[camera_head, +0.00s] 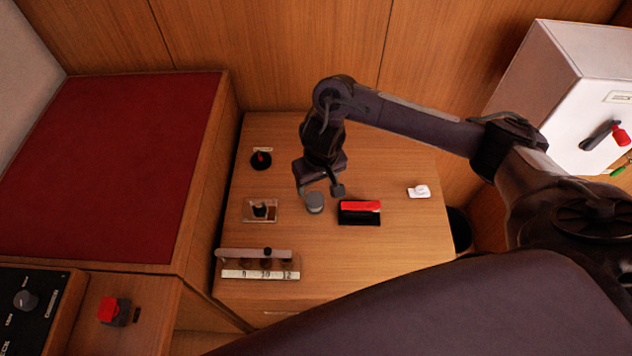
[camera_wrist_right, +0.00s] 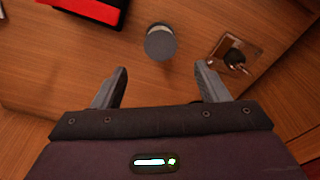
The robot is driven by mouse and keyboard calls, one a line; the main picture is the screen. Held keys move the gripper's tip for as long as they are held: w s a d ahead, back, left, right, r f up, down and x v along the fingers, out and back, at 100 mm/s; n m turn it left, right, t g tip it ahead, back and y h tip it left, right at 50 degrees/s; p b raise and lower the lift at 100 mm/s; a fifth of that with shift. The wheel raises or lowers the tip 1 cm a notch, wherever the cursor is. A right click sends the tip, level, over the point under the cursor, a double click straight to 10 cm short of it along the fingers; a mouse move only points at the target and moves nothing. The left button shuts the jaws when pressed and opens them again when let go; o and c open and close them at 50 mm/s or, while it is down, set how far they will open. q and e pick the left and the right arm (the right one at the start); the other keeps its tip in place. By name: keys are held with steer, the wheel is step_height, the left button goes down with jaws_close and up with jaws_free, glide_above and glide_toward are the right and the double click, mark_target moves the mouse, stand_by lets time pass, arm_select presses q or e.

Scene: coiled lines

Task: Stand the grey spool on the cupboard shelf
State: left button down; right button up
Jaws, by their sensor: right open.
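The grey spool (camera_head: 314,203) stands on the wooden table (camera_head: 400,240), left of a red and black box. In the right wrist view the spool (camera_wrist_right: 160,43) shows its round top, ahead of the gap between my fingers. My right gripper (camera_head: 319,190) is open and empty, close to the spool; I cannot tell whether it touches it. In the wrist view the open fingers (camera_wrist_right: 161,72) are apart from the spool. My left gripper is not in view.
The red and black box (camera_head: 360,207) lies right of the spool. A small clear tray (camera_head: 260,211) lies to the left. A numbered rack (camera_head: 258,265) is at the front left, a black round item (camera_head: 261,160) behind. A white item (camera_head: 419,191) lies right, with bare table around it.

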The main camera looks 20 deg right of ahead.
steer(key=shift+r, duration=0.8)
steer(key=shift+c, duration=0.3)
steer(key=g, duration=0.1)
glide_above(315, 198)
steer(key=shift+m, duration=0.4)
steer(key=f, duration=0.4)
steer(key=shift+w+d+f, duration=0.15)
steer(key=shift+d+f, duration=0.05)
steer(key=shift+f, duration=0.05)
steer(key=f, duration=0.7)
steer(key=shift+s+a+f, duration=0.2)
steer(key=shift+a+f, duration=0.05)
steer(key=shift+a, duration=0.05)
steer(key=shift+c, duration=0.5)
steer(key=c, duration=0.9)
steer(key=shift+c, duration=0.2)
steer(key=shift+r, duration=0.15)
